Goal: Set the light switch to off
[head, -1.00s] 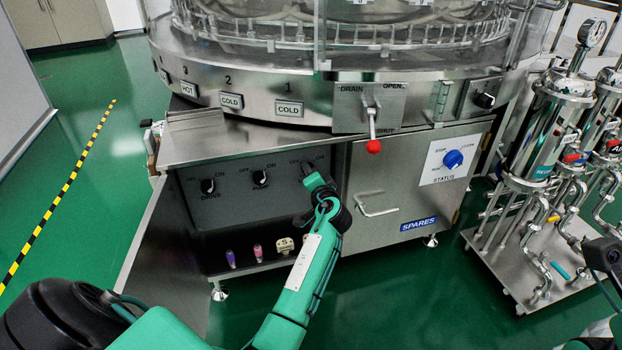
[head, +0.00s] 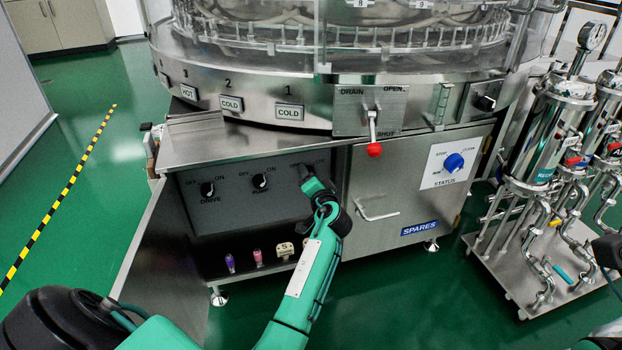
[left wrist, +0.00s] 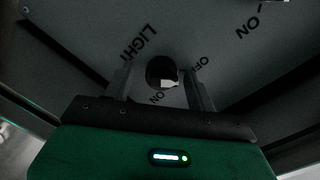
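The light switch is a dark rotary knob (left wrist: 162,72) on the grey panel, beside the printed words LIGHT, OFF and ON in the left wrist view. A pale mark shows on the knob's lower right part; I cannot tell for certain which word it points to. My left gripper (left wrist: 162,88) has one finger on each side of the knob, with visible gaps, so it is open around it. In the head view my left gripper (head: 304,172) is at the panel's right end and hides the light knob. My right gripper is out of view.
The DRIVE knob (head: 208,189) and PUMP knob (head: 260,181) sit left on the same panel. Above are the steel ledge (head: 215,148) and red-tipped drain lever (head: 374,149). A cabinet door handle (head: 377,212) is to the right. Small coloured items stand on a shelf below.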

